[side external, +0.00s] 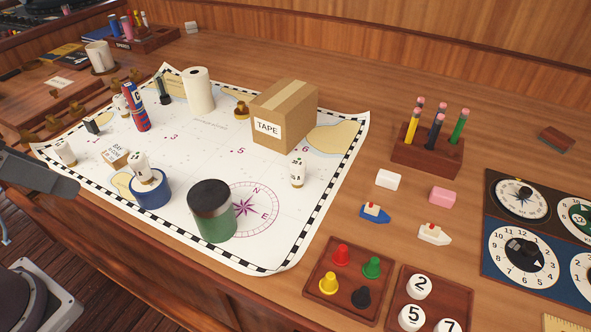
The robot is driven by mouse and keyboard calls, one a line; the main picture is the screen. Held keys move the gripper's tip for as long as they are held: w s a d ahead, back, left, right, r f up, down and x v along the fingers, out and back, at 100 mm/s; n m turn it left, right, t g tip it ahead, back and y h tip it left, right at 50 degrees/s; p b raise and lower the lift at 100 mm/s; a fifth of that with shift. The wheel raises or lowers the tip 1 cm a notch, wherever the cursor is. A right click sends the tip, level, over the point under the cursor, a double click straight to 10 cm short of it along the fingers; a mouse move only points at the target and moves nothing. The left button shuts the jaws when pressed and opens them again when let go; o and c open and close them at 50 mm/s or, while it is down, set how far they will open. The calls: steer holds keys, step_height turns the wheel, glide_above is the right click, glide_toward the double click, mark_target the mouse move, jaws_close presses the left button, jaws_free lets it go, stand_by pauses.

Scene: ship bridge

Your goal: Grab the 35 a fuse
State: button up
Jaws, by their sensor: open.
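Several white fuses with brass-coloured ends stand about the chart. Another fuse (140,166) rests on the blue tape roll (151,190). A third fuse (65,152) stands near the chart's left edge, and another fuse (121,104) is beside the red and blue tube. Their ratings are too small to read surely, so I cannot tell which is 35 A. My gripper (62,187) is at the left edge, partly out of frame, open, apart from the fuses, with nothing seen in it.
The chart (235,150) also bears a TAPE carton (285,112), a green jar (212,212), a white roll (198,90) and a red and blue tube (135,108). A pencil block (428,155), peg trays and dials stand right. Bare chart lies between carton and jar.

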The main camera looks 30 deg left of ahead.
steer(key=w+d+r+n+g, duration=0.1)
steer(key=w+d+r+n, duration=0.15)
steer(key=w, duration=0.65)
steer(key=n+g+y, duration=0.1)
steer(key=n+y, duration=0.2)
steer(key=n, duration=0.2)
glide_above(299, 164)
steer(key=s, duration=0.2)
step_height(299, 164, down, 12)
steer(key=r, duration=0.1)
steer(key=x, duration=0.2)
steer(key=d+x, duration=0.1)
steer(key=x, duration=0.5)
steer(key=shift+s+d+f, duration=0.1)
steer(key=shift+d+f, duration=0.25)
steer(key=shift+f, duration=0.05)
jaws_close()
